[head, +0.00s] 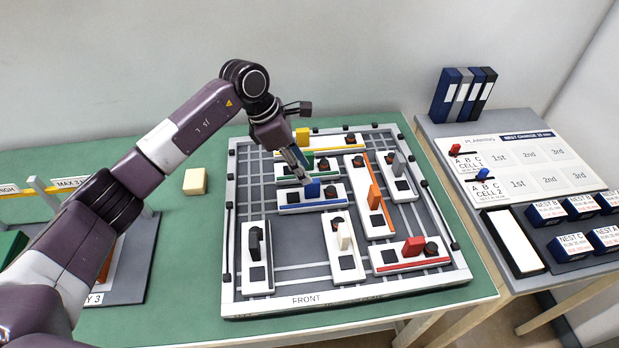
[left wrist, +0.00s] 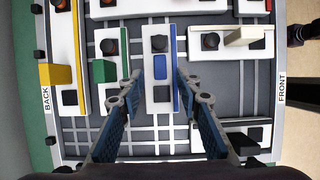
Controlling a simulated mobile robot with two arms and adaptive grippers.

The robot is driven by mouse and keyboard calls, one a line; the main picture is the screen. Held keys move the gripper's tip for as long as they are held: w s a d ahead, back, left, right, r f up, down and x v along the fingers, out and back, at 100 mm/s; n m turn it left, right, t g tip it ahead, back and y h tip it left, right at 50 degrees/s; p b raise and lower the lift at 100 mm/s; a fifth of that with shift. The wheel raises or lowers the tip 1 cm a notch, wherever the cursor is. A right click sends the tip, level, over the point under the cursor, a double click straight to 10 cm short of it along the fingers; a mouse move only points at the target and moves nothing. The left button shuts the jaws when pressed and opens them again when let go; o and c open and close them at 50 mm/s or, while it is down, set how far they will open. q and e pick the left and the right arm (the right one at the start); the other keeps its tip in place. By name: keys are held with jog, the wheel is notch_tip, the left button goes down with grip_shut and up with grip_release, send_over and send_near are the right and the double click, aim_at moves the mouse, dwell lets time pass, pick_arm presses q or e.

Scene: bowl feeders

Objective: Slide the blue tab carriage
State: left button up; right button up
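The blue tab carriage (head: 321,203) is a white block with a blue edge stripe, a black knob and an upright blue tab (head: 312,189). It lies in the middle of the gridded tray (head: 232,262). In the left wrist view the blue tab (left wrist: 159,67) shows between the two fingertips of my left gripper (left wrist: 159,78). The fingers are spread, with a gap on each side of the tab. In the head view my left gripper (head: 297,163) points down just over the tab and partly covers the green-striped carriage (head: 322,166) behind. My right gripper is not in view.
Around it stand the yellow (head: 346,143), orange (head: 370,215), white-tabbed (head: 339,260), black-tabbed (head: 254,275), grey-tabbed (head: 402,188) and red (head: 388,262) carriages. Bare grid shows left of the blue carriage. A cream block (head: 195,181) lies on the green table left of the tray.

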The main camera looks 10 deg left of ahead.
pick_arm(q)
jog(key=v, duration=0.5)
jog(key=shift+r, duration=0.2)
